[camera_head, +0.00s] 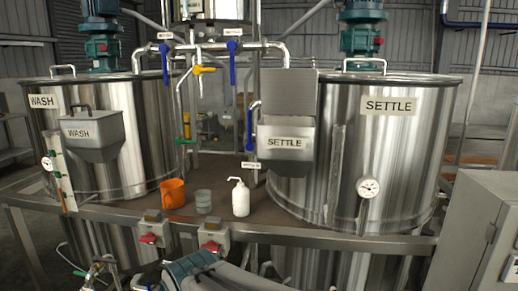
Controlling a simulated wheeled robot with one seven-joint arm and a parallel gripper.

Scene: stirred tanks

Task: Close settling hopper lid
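The settling hopper (286,148) is a grey metal box labelled SETTLE, mounted on the front of the right-hand tank. Its lid (288,92) stands raised, upright behind the hopper mouth, as a flat grey panel. The lid's handle cannot be made out from here. My gripper does not show in this view.
The WASH hopper (92,135) on the left tank (140,120) has its lid down, with a handle on top. An orange mug (172,194), a grey cup (203,202) and a white bottle (240,198) stand on the deck between the tanks. Blue-handled valves (249,130) hang left of the settling hopper.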

